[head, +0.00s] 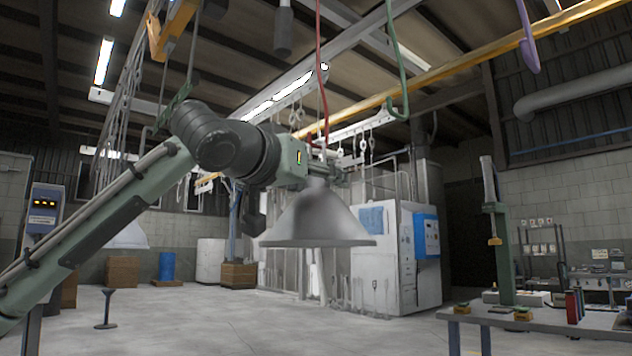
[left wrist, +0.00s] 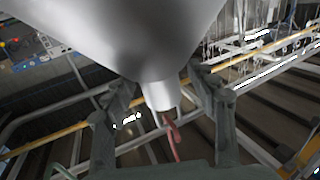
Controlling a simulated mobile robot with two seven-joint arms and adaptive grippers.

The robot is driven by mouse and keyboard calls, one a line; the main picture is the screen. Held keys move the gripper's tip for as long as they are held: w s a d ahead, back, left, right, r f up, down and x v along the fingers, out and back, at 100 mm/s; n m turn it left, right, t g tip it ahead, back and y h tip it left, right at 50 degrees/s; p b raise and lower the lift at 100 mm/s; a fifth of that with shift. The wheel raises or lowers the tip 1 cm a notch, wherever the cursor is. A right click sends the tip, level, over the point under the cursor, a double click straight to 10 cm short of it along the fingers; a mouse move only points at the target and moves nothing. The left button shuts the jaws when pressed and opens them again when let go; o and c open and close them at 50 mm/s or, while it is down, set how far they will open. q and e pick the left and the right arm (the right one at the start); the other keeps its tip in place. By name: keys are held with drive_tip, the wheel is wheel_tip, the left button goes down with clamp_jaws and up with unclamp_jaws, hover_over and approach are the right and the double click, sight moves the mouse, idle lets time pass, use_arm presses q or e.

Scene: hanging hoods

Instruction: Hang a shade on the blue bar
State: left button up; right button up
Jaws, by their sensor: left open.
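A grey cone-shaped shade (head: 318,217) is up in the air at the middle of the head view, wide rim down. My left gripper (head: 325,172) is at its narrow top. In the left wrist view the shade (left wrist: 110,35) fills the upper part, with its neck (left wrist: 160,95) between the spread fingers of my left gripper (left wrist: 163,88). A red hook (head: 319,60) hangs from above by the shade's top; it also shows just beyond the neck in the left wrist view (left wrist: 172,138). I cannot tell whether they touch. I cannot make out a blue hanging bar.
A green hook (head: 396,70) and a purple hook (head: 527,40) hang further right. A yellow overhead beam (head: 470,68) crosses above. A bench (head: 560,322) stands at lower right. A pale shade (head: 130,237) is at left. The middle floor is clear.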

use_arm(q)
drive_tip(key=v, duration=1.2)
drive_tip(key=shift+f, duration=0.1)
